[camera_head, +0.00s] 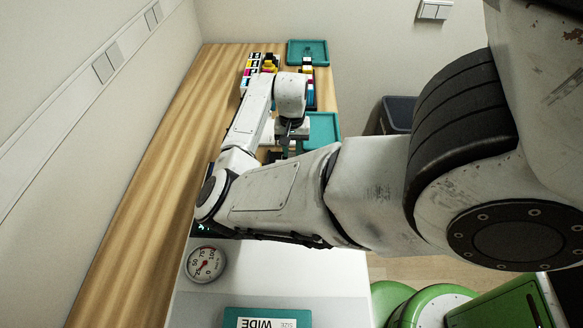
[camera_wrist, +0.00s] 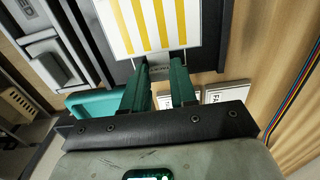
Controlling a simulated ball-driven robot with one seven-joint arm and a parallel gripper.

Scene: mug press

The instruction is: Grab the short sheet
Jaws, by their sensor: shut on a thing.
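In the wrist view a white sheet with yellow stripes (camera_wrist: 160,22) lies ahead of my gripper (camera_wrist: 163,72), over a dark surface. A small grey tab with lettering, too small to read, shows at the sheet's near edge between my two green fingertips. My gripper is shut on the sheet at this tab. The far end of the sheet runs out of the picture. In the head view my gripper (camera_head: 285,152) is small and partly hidden behind my arm, and I cannot make out the sheet there.
A teal tray (camera_head: 307,46) lies at the table's far end, another teal piece (camera_head: 324,127) nearer. Coloured items (camera_head: 255,66) stand at the back. A round dial (camera_head: 205,264) and a teal piece labelled WIDE (camera_head: 233,317) are in front. Pale labelled cards (camera_wrist: 226,96) lie near my fingers.

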